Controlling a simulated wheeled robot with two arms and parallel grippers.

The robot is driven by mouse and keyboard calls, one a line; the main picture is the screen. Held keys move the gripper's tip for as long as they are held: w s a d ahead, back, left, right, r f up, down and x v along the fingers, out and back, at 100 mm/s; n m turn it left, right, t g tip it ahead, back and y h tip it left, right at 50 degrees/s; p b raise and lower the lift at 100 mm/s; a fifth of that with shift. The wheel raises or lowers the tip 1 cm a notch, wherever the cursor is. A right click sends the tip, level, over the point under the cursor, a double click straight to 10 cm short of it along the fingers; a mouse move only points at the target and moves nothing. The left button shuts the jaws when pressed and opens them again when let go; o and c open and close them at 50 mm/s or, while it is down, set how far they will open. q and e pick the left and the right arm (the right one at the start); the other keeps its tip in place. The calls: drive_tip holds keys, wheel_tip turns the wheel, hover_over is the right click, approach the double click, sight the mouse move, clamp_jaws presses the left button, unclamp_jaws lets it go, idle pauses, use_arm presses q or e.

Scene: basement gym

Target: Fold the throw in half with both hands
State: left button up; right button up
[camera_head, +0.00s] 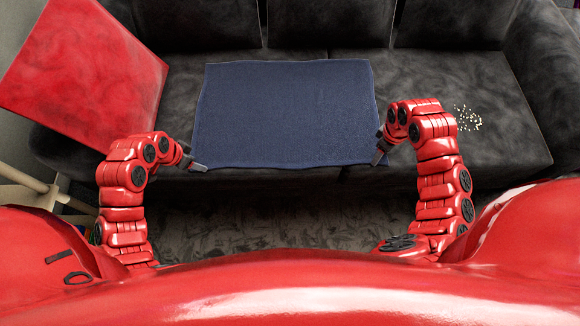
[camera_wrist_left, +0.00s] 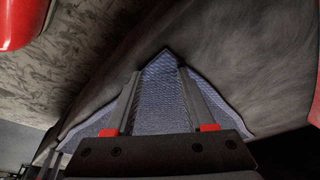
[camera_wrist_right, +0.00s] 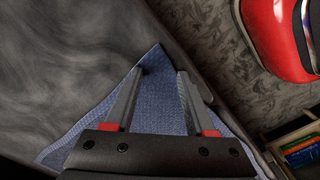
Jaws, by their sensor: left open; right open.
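The blue throw (camera_head: 285,112) lies flat and spread out on the dark sofa seat. My left gripper (camera_head: 200,167) is at its near left corner. In the left wrist view the open fingers (camera_wrist_left: 160,90) stand on either side of the throw's pointed corner (camera_wrist_left: 163,75). My right gripper (camera_head: 377,160) is at the near right corner. In the right wrist view its open fingers (camera_wrist_right: 160,90) straddle that corner (camera_wrist_right: 155,70). I cannot tell whether any finger touches the cloth.
The dark sofa (camera_head: 440,80) has backrests behind the throw and an armrest at the right. A red square panel or cushion (camera_head: 85,75) rests at the left. Small pale crumbs (camera_head: 467,118) lie on the right seat. A patterned rug (camera_head: 270,220) covers the floor in front.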

use_arm(q)
drive_tip(key=shift+f, duration=0.1)
clamp_jaws()
use_arm(e)
clamp_jaws()
